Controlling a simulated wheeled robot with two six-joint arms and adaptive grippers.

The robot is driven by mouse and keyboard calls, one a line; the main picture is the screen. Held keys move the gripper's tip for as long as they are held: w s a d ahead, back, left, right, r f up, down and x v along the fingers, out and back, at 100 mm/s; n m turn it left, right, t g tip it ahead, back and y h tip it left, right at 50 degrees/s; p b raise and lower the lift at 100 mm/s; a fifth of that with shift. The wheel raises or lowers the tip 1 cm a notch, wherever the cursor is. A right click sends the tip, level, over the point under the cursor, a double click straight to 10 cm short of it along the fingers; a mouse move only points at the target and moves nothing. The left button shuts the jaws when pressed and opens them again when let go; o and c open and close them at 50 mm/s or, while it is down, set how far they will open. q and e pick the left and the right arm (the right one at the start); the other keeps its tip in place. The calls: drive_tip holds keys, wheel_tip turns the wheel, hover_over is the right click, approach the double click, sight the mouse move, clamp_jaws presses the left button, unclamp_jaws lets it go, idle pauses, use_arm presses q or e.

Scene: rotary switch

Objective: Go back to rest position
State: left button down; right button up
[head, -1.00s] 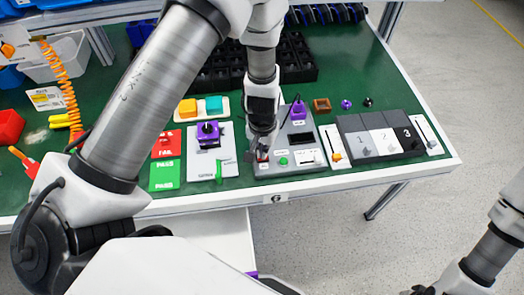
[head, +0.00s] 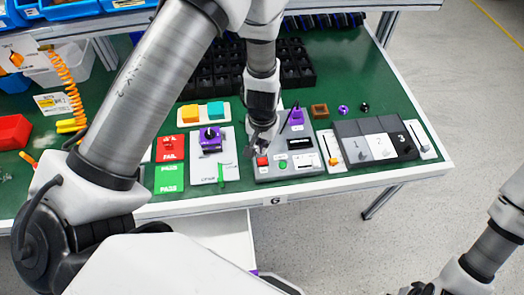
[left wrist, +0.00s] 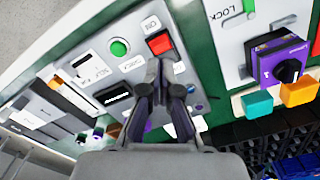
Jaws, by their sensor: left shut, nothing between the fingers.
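My left gripper (head: 259,147) is over the grey control panel (head: 264,173), close behind the red button (head: 263,161). In the left wrist view its fingers (left wrist: 164,75) are together with nothing between them, and their tips are just below the red button (left wrist: 160,43). The red button is in plain sight, and the tips look slightly apart from it. The green button (left wrist: 119,47) is beside it. The purple rotary switch (head: 211,139) with its black knob stands on a light plate left of the gripper. Only dark parts of my right wrist show at the bottom right edge; its fingers cannot be made out.
A numbered grey-and-white panel (head: 377,145) and a slider (head: 331,148) are on the right. Orange and teal blocks (head: 216,110) and black bins (head: 222,75) lie behind. Red and green cards (head: 168,180) lie left. Open floor is right of the table.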

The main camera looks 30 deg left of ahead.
use_arm(q)
drive_tip(key=shift+r+p, duration=0.4)
drive_tip(key=shift+r, duration=0.4)
drive_tip(key=shift+f, duration=0.15)
drive_tip(key=shift+y, duration=0.4)
drive_tip(key=s+a+f, duration=0.1)
drive_tip(key=s+f, duration=0.1)
drive_tip(key=s, duration=0.1)
drive_tip(key=s+f, duration=0.2)
drive_tip(key=s+a+f, duration=0.1)
drive_tip(key=s+f, duration=0.1)
drive_tip(key=s, duration=0.1)
drive_tip(key=shift+s+a, duration=0.3)
drive_tip(key=s+f+m+b, duration=0.1)
drive_tip(key=s+f+b, duration=0.4)
drive_tip(key=s+f, duration=0.3)
drive_tip(key=s, duration=0.3)
drive_tip(key=shift+s+f+h, duration=0.15)
drive_tip(key=shift+s+h, duration=0.05)
drive_tip(key=shift+h, duration=0.2)
drive_tip(key=shift+a, duration=0.1)
